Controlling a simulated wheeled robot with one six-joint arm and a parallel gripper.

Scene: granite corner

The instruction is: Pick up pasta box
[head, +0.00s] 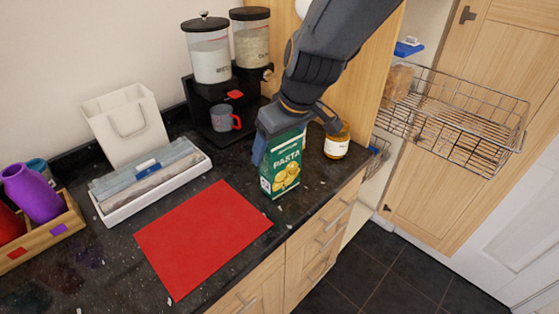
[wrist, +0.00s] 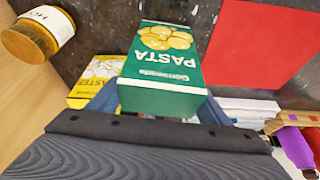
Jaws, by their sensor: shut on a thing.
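The green pasta box (head: 282,168) stands on the dark granite counter, near its front edge and right of the red mat. In the wrist view the pasta box (wrist: 163,68) lies between my blue fingers. My gripper (head: 278,135) reaches down from above and is shut on the upper part of the box. In the wrist view my gripper (wrist: 160,100) partly covers the near end of the box. I cannot tell whether the box's base touches the counter.
A jar (head: 337,145) stands close on the right. A yellow package (wrist: 95,80) shows beside the box in the wrist view. A red mat (head: 203,238) lies to the left. A dispenser (head: 222,80) and a mug (head: 224,118) stand behind. A wire basket (head: 455,110) juts out at right.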

